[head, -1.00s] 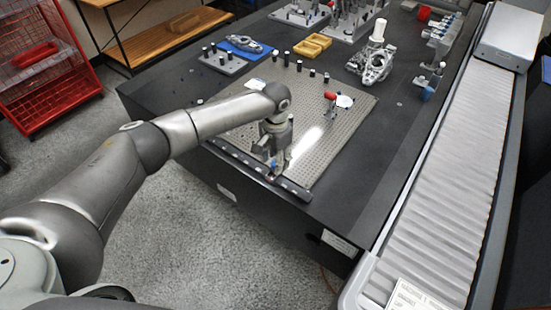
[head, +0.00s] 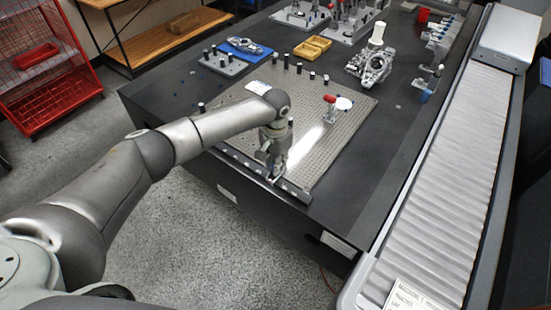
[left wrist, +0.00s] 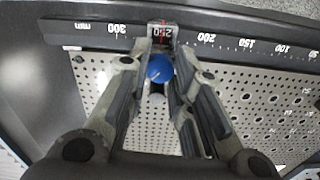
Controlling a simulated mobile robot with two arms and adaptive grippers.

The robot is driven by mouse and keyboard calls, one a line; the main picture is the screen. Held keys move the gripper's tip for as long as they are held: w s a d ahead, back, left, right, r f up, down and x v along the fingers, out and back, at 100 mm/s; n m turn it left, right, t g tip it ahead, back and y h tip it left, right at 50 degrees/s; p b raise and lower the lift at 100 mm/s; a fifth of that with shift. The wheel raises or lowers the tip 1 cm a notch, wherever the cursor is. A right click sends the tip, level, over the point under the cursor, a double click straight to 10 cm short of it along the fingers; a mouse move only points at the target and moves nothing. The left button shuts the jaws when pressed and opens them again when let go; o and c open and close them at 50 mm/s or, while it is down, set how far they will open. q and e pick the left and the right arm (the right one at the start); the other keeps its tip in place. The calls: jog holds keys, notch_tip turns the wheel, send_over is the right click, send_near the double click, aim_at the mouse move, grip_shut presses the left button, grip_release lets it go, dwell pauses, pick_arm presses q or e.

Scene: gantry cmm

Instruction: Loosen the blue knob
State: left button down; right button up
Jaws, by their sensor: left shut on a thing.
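The blue knob (left wrist: 159,69) sits between the fingers of my left gripper (left wrist: 160,62) in the left wrist view, just below a small window reading 250 with a red line. The gripper is shut on the knob. In the head view my left gripper (head: 273,170) points down at the front edge of the perforated plate, over the dark scale rail (head: 240,166); the knob is hidden there by the fingers. The rail's printed scale (left wrist: 215,38) shows white numbers in the left wrist view. My right gripper is not in view.
The perforated plate (head: 335,135) carries a red-handled clamp (head: 330,103) and several black posts. A grey casting (head: 370,66), a yellow tray (head: 312,47) and a blue mat (head: 243,46) lie behind.

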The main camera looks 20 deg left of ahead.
pick_arm(q)
jog(key=shift+r+n+p, duration=0.2)
jog(key=shift+n+p, duration=0.4)
jog(key=shift+f, duration=0.15)
jog(key=c, duration=1.3)
grip_release()
jog(key=shift+o, duration=0.2)
notch_tip(320, 180, up, 12)
